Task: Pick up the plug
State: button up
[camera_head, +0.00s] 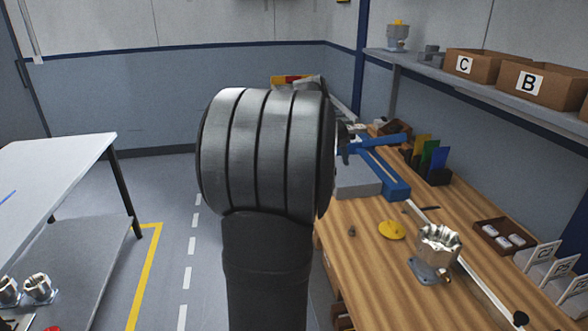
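I cannot say for sure which thing is the plug. A small dark brown piece (352,231) lies on the wooden workbench (375,268), left of a round yellow cap (391,230). A silver machined housing (437,244) stands upright on the bench to the right, with a small brass-coloured fitting (446,276) low on its side. My own dark arm fills the middle of the view. I cannot make out my gripper; the arm hides what is behind it.
A blue clamp-like tool (392,180) lies at a grey block (356,182) on the bench. A brown tray (486,233) holds white pieces. A long rod (487,292) runs past the housing. Cardboard boxes (545,84) stand on the shelf. Another table (60,165) is at left.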

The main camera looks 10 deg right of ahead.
jog(key=shift+c, duration=0.6)
jog(key=m+t+y, duration=0.1)
jog(key=m, duration=0.7)
send_near(353, 226)
jog(key=x, duration=0.4)
jog(key=shift+s+a+f, duration=0.15)
jog(key=shift+s+f, duration=0.1)
jog(key=shift+w+x, duration=0.1)
jog(key=shift+x, duration=1.4)
jog(key=shift+w+x, duration=0.15)
jog(key=shift+x, duration=1.35)
jog(key=shift+r, duration=0.15)
grip_shut()
